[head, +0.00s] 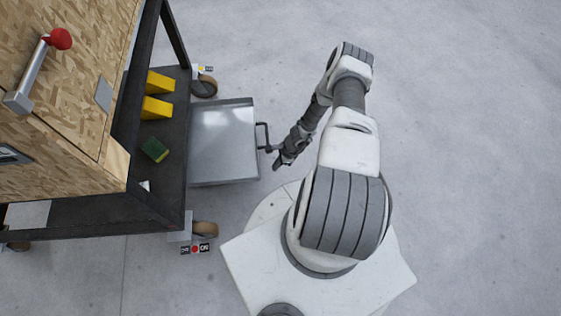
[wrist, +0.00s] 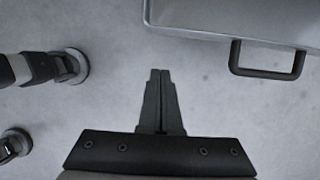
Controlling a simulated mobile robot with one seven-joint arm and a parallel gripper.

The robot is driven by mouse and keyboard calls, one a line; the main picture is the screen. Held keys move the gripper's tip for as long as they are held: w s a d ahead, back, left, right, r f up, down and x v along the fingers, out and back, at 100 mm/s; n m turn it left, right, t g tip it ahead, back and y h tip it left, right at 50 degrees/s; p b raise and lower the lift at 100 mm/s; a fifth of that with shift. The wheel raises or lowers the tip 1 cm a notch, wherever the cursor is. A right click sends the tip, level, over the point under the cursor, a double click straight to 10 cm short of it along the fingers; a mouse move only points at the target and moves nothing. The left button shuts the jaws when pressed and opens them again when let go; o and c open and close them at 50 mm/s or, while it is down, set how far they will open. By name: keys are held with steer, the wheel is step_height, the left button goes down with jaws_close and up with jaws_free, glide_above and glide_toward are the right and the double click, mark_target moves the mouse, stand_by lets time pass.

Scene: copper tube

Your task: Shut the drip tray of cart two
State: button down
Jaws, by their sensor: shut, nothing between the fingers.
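The drip tray (head: 224,150) is a flat grey metal tray that sticks out to the right from the lower level of the cart (head: 158,194). Its dark bar handle (head: 263,138) is on the tray's right side. My gripper (head: 277,166) is shut and empty, close to the handle and just right of the tray. In the wrist view the shut fingers (wrist: 160,72) point toward the tray's edge (wrist: 190,32), with the handle (wrist: 267,72) to their right. The fingers appear apart from both. I cannot read which cart this is.
The cart's lower shelf holds two yellow blocks (head: 157,107) and a green sponge-like block (head: 155,150). Its wooden top carries a lever with a red knob (head: 60,39). Caster wheels (head: 205,229) stand beside the tray. The floor at the upper right is clear.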

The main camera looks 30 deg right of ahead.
steer(key=a, duration=0.1)
steer(key=w+a, duration=0.1)
steer(key=a+f+b, duration=0.1)
steer(key=a, duration=0.1)
steer(key=shift+w+a, duration=0.1)
steer(key=shift+w, duration=0.3)
